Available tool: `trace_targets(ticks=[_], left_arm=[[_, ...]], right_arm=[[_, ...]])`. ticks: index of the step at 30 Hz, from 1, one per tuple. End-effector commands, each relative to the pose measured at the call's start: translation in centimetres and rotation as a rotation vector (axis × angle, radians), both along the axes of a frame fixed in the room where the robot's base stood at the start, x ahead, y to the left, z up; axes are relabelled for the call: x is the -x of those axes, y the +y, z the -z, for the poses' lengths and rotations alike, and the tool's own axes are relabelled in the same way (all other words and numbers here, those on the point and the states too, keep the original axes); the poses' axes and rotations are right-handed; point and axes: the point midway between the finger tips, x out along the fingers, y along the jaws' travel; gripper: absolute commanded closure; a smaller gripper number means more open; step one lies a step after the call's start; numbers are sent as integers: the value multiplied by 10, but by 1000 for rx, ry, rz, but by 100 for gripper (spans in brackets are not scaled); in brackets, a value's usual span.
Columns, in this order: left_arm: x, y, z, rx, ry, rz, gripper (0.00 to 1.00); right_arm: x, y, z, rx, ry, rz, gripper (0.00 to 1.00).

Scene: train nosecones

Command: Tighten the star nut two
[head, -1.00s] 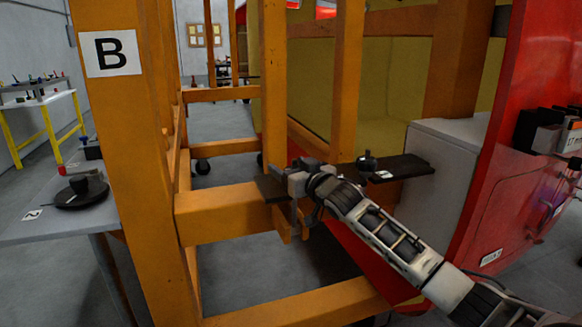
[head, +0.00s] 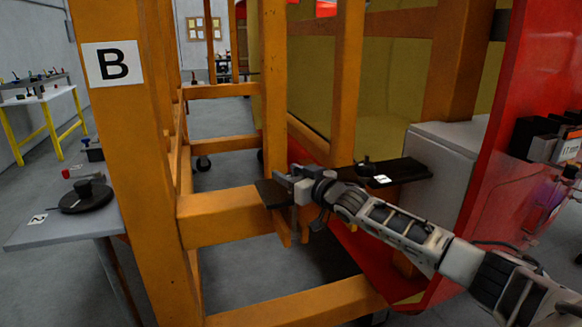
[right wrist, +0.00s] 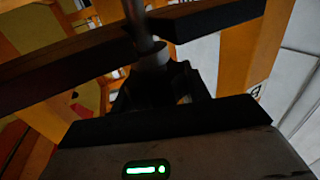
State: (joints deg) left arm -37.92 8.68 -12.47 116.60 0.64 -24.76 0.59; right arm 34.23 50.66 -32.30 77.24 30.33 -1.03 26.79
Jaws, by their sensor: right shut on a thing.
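A black bar (head: 405,171) lies across the orange frame. A small dark knob (head: 366,166) and a white label stand on its right part. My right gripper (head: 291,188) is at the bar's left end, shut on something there. In the right wrist view a grey upright shaft (right wrist: 140,30) runs down past the dark bar (right wrist: 60,70) to a grey collar (right wrist: 150,58) by my dark jaws (right wrist: 150,92). The gripped part, most likely star nut two, is largely hidden. My left gripper is not in view.
The orange post marked B (head: 140,190) and several beams surround the bar. A grey table (head: 65,232) at left holds a black disc (head: 87,196) and a label 2. A red panel (head: 480,210) and grey box (head: 445,160) stand at right.

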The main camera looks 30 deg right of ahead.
Motion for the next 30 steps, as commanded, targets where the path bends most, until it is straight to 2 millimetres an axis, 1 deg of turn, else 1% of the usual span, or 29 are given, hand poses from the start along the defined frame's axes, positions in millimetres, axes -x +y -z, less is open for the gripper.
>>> trace_targets(ticks=[2,11,12,13,14,24,26,30], left_arm=[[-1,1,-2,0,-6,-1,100],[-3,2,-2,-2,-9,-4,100],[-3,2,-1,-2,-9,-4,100],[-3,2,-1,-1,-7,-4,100],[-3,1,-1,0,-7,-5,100],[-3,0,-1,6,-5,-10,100],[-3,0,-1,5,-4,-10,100],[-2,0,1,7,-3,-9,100]], right_arm=[[0,1,-1,0,-2,-12,77],[0,1,0,-4,-2,-14,77],[0,1,0,-4,-2,-14,46],[0,1,0,-4,-2,-14,37],[0,1,0,-4,-2,-13,32],[3,-1,1,-2,-1,-11,32],[6,-2,2,-3,1,-10,32],[23,-4,3,-2,1,-12,32]])
